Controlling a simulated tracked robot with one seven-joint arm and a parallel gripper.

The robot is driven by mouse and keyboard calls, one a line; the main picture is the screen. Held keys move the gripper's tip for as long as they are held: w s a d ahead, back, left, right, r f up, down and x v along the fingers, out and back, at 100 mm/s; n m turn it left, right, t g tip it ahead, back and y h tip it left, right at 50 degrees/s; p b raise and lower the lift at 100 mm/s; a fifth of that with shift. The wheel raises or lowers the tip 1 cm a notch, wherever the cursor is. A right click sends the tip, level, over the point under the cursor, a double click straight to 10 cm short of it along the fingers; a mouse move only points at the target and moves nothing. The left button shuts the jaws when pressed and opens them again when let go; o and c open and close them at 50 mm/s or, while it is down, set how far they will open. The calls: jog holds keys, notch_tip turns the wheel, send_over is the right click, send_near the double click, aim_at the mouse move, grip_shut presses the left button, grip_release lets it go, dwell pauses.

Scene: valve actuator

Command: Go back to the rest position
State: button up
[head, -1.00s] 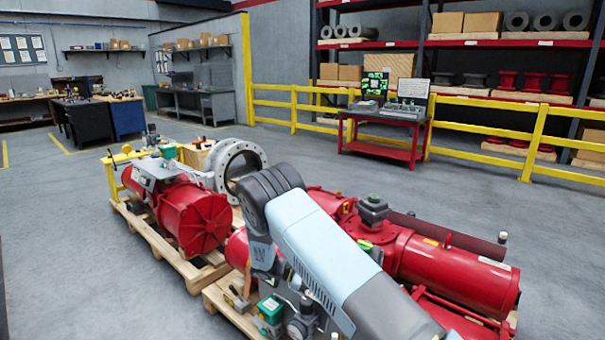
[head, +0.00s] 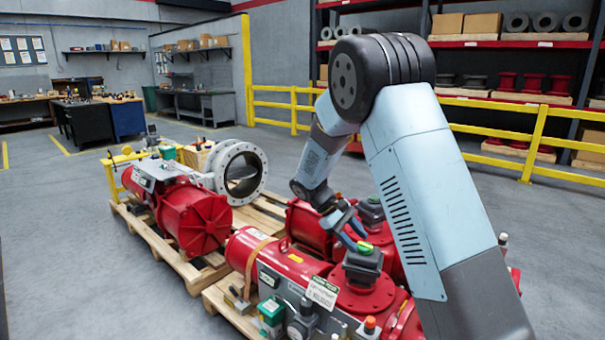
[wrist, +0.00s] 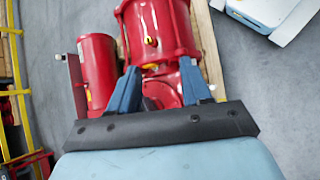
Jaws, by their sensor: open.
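My gripper (head: 348,228) is open, its blue fingers apart with nothing between them. In the head view it hangs over the near red valve actuator (head: 290,262), close to the grey-green box (head: 363,262) on top; I cannot tell the exact gap. In the wrist view both fingers of my gripper (wrist: 160,85) show, with red cylinders (wrist: 155,30) of an actuator beyond them. My arm is bent up high at its elbow and hides part of the actuator's right side.
A second red actuator (head: 190,215) lies on a wooden pallet (head: 180,260) at left, next to a grey flanged valve (head: 240,172). Yellow railings (head: 535,145) and shelves stand behind. Grey floor (head: 60,220) is open at left.

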jog(key=s+d+r+m+t+y, duration=0.1)
jog(key=s+d+r+m+y, duration=0.2)
jog(key=s+r, duration=0.55)
jog(key=s+d+r+m+t+y, duration=0.2)
jog(key=s+r, duration=0.4)
jog(key=s, duration=0.5)
jog(key=s+d+r+m+t+y, duration=0.3)
jog(key=s+r+t, duration=0.2)
jog(key=s, duration=0.7)
notch_tip(320, 180, up, 2)
jog(key=shift+d, duration=0.3)
